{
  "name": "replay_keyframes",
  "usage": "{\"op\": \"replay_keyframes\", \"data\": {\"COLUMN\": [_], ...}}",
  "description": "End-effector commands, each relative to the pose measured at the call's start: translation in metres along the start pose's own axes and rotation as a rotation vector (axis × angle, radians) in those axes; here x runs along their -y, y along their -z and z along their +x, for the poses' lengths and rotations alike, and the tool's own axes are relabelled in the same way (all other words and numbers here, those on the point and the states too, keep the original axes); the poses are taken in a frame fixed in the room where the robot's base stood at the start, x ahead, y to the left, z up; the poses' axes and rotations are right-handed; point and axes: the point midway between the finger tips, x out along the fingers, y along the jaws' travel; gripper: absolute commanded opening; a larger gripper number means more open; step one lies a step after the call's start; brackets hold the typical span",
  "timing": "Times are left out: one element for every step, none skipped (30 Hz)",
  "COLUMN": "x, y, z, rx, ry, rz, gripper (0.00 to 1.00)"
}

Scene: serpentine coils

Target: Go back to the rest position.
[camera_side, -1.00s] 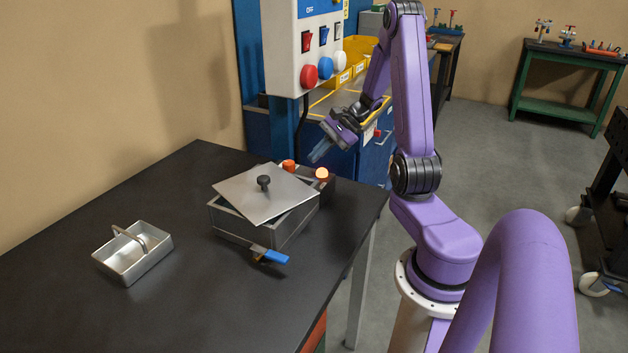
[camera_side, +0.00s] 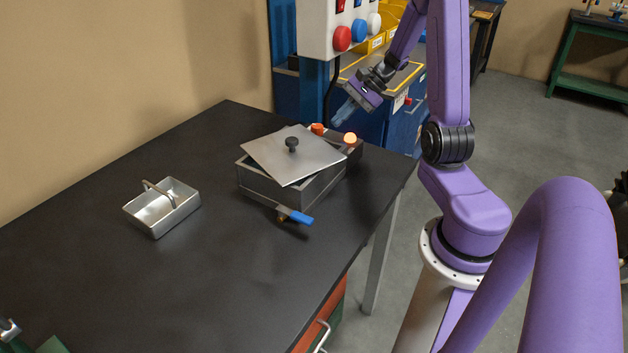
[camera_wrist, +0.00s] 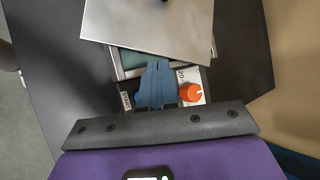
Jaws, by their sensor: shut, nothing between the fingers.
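My gripper (camera_side: 343,112) is shut and empty. It hangs in the air, pointing down and to the left, behind and to the right of the metal box in the side view. In the wrist view its blue fingers (camera_wrist: 157,75) are together and cover part of the box's control panel. The metal box (camera_side: 268,188) stands on the dark table. Its flat lid (camera_side: 300,165) with a black knob (camera_side: 291,144) lies askew on top, leaving part of the box open. No marked rest position shows.
A metal tray with a handle (camera_side: 152,226) stands left of the box. A blue-handled lever (camera_side: 300,217) juts from the box front. An orange dial (camera_side: 317,129) and a lit orange lamp (camera_side: 350,139) sit behind. A control panel with colored buttons (camera_side: 326,38) stands at the back.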

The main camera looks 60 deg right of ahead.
Motion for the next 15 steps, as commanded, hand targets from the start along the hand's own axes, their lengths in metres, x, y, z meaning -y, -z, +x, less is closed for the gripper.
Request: {"op": "replay_keyframes", "data": {"x": [0.002, 0.002, 0.001, 0.0, -0.002, -0.004, -0.006, -0.008, -0.012, -0.015, -0.019, -0.023, -0.027, -0.031, -0.037], "y": [-0.015, -0.025, -0.038, -0.048, -0.058, -0.071, -0.08, -0.09, -0.102, -0.111, -0.12, -0.131, -0.139, -0.147, -0.158], "z": [0.008, 0.013, 0.02, 0.024, 0.029, 0.034, 0.037, 0.041, 0.045, 0.047, 0.05, 0.053, 0.054, 0.056, 0.058], "rx": [0.022, 0.035, 0.053, 0.067, 0.08, 0.098, 0.11, 0.122, 0.139, 0.151, 0.163, 0.178, 0.19, 0.201, 0.216], "ry": [-0.041, -0.07, -0.108, -0.138, -0.168, -0.206, -0.234, -0.261, -0.298, -0.324, -0.351, -0.384, -0.41, -0.435, -0.467], "rz": [-0.058, -0.096, -0.15, -0.192, -0.234, -0.29, -0.331, -0.374, -0.43, -0.473, -0.516, -0.574, -0.618, -0.662, -0.72], "gripper": [0.0, 0.0, 0.0, 0.0, 0.0, 0.0, 0.0, 0.0, 0.0, 0.0, 0.0, 0.0, 0.0, 0.0, 0.0]}}
